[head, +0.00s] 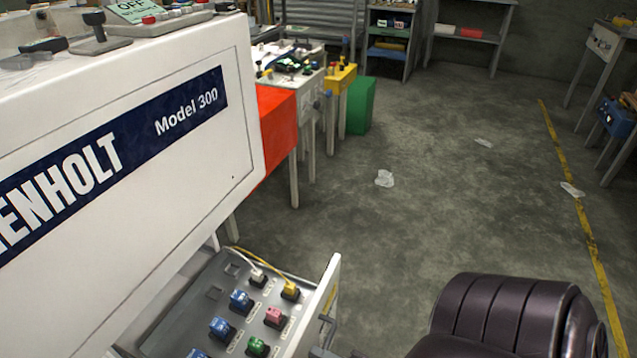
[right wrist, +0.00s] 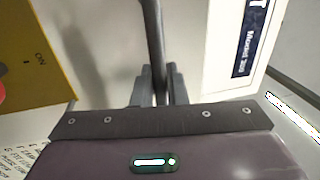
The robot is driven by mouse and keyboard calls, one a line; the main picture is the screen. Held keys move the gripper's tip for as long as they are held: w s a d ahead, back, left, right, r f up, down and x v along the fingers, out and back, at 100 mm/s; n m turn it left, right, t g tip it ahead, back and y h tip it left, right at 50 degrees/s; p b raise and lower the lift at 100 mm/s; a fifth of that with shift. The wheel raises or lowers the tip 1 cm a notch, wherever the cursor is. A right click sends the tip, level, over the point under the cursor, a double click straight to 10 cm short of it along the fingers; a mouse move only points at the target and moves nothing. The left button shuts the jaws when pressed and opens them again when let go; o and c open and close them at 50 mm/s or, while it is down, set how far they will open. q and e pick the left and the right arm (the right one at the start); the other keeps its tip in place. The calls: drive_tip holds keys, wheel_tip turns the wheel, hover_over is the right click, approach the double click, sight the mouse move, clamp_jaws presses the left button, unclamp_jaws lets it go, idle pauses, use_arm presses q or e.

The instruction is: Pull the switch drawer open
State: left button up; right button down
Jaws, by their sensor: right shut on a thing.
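The switch drawer (head: 190,318) stands out from under the white machine, open at least part way. Its grey panel carries several coloured switches, including a pink one (head: 273,316), a yellow one (head: 290,289) and blue ones (head: 240,300). The drawer's white front (head: 325,297) faces right. My right arm, dark purple, comes in at the lower right beside the drawer front. In the right wrist view my right gripper (right wrist: 158,85) is shut around a dark bar handle (right wrist: 152,30). The lower part of the drawer front is cut off in the head view. My left gripper is not in view.
The white machine (head: 130,190) labelled Model 300 fills the left, with controls on top. Behind it are a red box (head: 277,125), a green box (head: 361,105) and workbenches. The concrete floor to the right is open, with paper scraps (head: 384,179) and a yellow line (head: 585,222).

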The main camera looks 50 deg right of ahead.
drive_tip(key=c, duration=1.6)
unclamp_jaws()
drive_tip(key=shift+o, duration=0.2)
drive_tip(key=shift+s, duration=0.1)
